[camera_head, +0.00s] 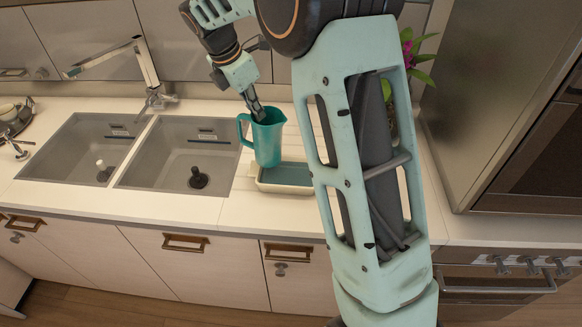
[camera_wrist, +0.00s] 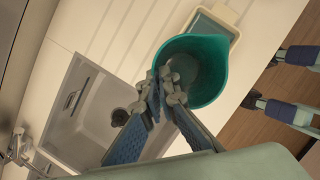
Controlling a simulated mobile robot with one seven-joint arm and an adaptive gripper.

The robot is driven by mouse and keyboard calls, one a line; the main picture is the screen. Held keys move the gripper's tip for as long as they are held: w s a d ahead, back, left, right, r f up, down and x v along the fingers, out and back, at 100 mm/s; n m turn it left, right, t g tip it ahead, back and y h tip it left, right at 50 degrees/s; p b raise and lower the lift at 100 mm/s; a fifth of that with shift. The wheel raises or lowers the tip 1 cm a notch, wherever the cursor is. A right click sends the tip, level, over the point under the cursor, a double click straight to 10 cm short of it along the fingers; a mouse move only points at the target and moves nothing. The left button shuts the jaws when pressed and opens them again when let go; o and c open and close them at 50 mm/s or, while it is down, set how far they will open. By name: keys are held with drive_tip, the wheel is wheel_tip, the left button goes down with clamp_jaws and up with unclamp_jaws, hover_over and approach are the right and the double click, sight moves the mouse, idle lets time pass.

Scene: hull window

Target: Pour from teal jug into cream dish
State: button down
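The teal jug (camera_head: 268,146) is on or just above the counter, roughly upright, with its handle (camera_head: 241,130) to the left. My gripper (camera_head: 257,112) comes down on its rim from above. In the wrist view, the fingers (camera_wrist: 169,86) close on the near rim of the jug (camera_wrist: 213,79); the jug's inside is visible, but its contents are unclear. The cream dish (camera_head: 263,186), with a grey-blue inside, sits just right of and in front of the jug's base. It also shows beyond the jug in the wrist view (camera_wrist: 234,37). My arm hides part of its right end.
A double grey sink (camera_head: 168,150) with a tap (camera_head: 148,75) lies to the left. Ribbed white counter (camera_head: 236,207) borders the dish. A pink-flowered plant (camera_head: 410,50) stands behind my arm. A tall cabinet with an oven (camera_head: 535,150) stands at right.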

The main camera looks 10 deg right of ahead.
idle(0.4)
wheel_tip(320, 180, up, 3)
drive_tip(key=p, duration=0.3)
drive_tip(key=shift+f, duration=0.1)
